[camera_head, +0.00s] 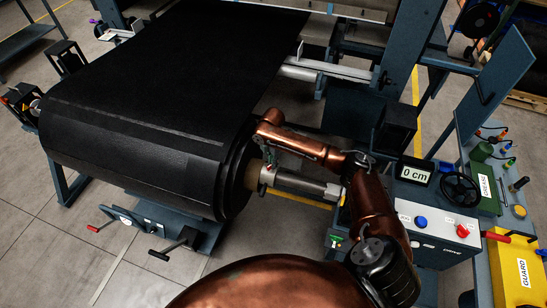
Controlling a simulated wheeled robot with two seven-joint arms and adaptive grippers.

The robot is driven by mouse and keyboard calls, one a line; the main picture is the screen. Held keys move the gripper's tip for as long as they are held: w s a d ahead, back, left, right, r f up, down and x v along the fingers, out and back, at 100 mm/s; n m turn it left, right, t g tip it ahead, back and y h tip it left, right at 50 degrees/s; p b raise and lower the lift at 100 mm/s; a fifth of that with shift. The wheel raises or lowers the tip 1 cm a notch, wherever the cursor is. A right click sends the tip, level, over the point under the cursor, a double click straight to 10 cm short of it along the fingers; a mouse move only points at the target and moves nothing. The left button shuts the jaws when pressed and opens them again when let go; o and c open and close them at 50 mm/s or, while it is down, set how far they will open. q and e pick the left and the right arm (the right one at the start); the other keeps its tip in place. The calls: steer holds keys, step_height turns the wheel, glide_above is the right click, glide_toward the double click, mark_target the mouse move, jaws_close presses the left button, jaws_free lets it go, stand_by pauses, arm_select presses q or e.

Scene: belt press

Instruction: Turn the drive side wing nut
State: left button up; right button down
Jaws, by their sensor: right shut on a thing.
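A large black belt roll (140,150) lies across the press with its end face toward the right. A pale core and shaft (300,184) stick out of that end toward the drive-side cabinet. My right arm reaches over from the right, and its gripper (267,163) points down at the core end beside the roll. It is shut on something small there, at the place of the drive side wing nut. The fingers and arm hide the nut, so its shape and angle cannot be seen. My left gripper is not in view.
The control cabinet (436,222) at right carries a "0 cm" display (415,171), a black handwheel (461,190) and buttons. A yellow GUARD box (513,268) and a green GREASE box (487,190) stand beside it. Floor at lower left is clear.

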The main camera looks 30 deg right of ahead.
steer(key=m+p, duration=0.2)
steer(key=p, duration=0.1)
steer(key=m+p, duration=0.3)
steer(key=shift+r+m, duration=0.2)
steer(key=shift+m, duration=0.1)
steer(key=m+p, duration=0.2)
steer(key=shift+m, duration=0.3)
steer(key=shift+f+m+p, duration=0.1)
steer(key=shift+m+p, duration=1.05)
steer(key=shift+m, duration=0.35)
steer(key=c, duration=2)
jaws_free()
